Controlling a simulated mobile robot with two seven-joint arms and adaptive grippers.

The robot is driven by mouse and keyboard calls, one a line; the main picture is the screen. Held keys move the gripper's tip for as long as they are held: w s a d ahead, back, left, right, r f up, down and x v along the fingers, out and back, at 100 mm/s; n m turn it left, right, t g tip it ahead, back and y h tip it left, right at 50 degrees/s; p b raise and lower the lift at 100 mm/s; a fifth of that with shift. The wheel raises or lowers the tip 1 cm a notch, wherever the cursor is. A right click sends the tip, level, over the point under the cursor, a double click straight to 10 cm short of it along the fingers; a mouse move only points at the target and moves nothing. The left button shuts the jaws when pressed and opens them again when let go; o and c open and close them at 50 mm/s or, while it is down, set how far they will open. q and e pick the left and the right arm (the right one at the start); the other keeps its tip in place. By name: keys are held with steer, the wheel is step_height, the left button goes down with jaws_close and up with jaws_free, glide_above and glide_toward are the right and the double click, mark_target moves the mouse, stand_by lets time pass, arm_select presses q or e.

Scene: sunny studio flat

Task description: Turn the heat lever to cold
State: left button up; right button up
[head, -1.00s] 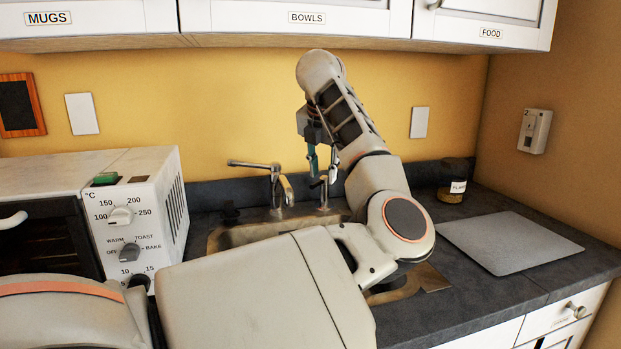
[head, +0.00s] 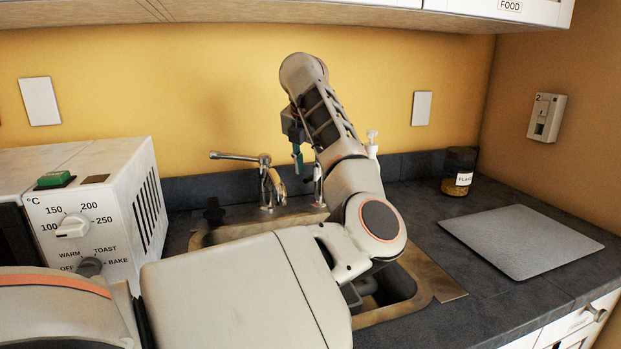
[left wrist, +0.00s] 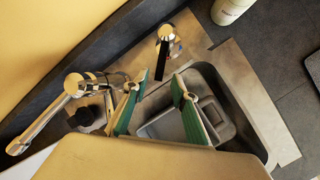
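A chrome tap (head: 268,182) stands behind the sink, with a long chrome lever (head: 232,156) sticking out to its left. In the left wrist view this lever (left wrist: 38,125) is at the left. A second chrome fitting (head: 318,185) stands right of the tap; its dark end (left wrist: 163,58) shows in the wrist view. My left gripper (head: 298,157) hangs above and right of the tap. Its teal fingers (left wrist: 158,106) are apart with nothing held between them. My right gripper is out of view.
A toaster oven (head: 142,210) stands left of the sink (head: 432,290). A black knob-like piece (head: 213,213) is left of the tap. A white pump top (head: 372,146) shows behind my arm. A jar (head: 457,178) and grey board (head: 515,241) lie right.

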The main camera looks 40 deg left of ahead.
arm_select(q)
steer(key=shift+b+x, duration=0.3)
steer(key=shift+x, duration=0.9)
steer(key=shift+f, duration=0.1)
jaws_close()
